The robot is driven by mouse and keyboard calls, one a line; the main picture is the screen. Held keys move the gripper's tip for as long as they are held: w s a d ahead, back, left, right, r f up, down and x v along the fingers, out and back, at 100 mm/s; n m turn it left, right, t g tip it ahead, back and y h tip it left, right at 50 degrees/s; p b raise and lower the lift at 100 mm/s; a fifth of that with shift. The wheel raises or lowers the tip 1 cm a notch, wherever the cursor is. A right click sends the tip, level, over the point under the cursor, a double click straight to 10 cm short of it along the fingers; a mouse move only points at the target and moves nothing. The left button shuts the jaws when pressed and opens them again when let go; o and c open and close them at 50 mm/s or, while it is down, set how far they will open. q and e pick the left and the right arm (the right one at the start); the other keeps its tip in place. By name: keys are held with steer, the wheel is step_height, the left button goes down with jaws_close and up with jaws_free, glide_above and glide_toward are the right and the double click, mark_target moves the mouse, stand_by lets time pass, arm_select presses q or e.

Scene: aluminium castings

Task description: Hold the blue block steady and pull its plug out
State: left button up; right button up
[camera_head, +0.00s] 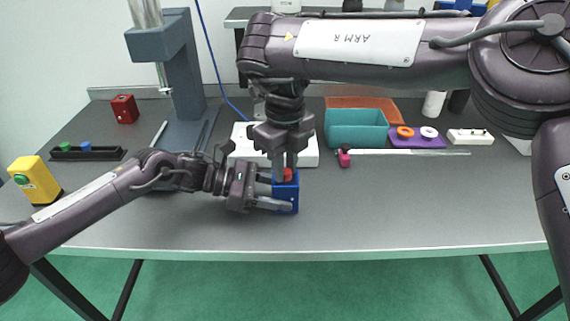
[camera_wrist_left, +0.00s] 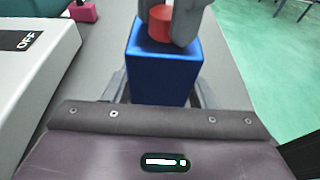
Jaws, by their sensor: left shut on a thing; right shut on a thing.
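The blue block (camera_head: 287,191) stands on the grey table near its front middle. My left gripper (camera_head: 281,191) comes in from the left, low down, and is shut on the block's sides. The block (camera_wrist_left: 163,72) also fills the middle of the left wrist view, between the left fingers. The red plug (camera_head: 288,174) is at the top of the block. My right gripper (camera_head: 285,172) points down from above and is shut on the plug. In the left wrist view the right fingers (camera_wrist_left: 172,22) flank the red plug (camera_wrist_left: 159,24), which sits at the block's top face; its lower end is hidden.
A white device (camera_head: 243,151) marked OFF stands right behind the grippers. A teal bin (camera_head: 356,129), a purple holder (camera_head: 417,140) and a pink-handled tool (camera_head: 345,157) lie behind to the right. A drill-press-like stand (camera_head: 170,75) is back left. The front right table is clear.

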jaws_close()
steer(key=shift+r, duration=1.55)
stand_by(1.2)
steer(key=shift+r, duration=2.5)
arm_select(q)
steer(key=o, duration=1.1)
steer(key=shift+a, duration=0.1)
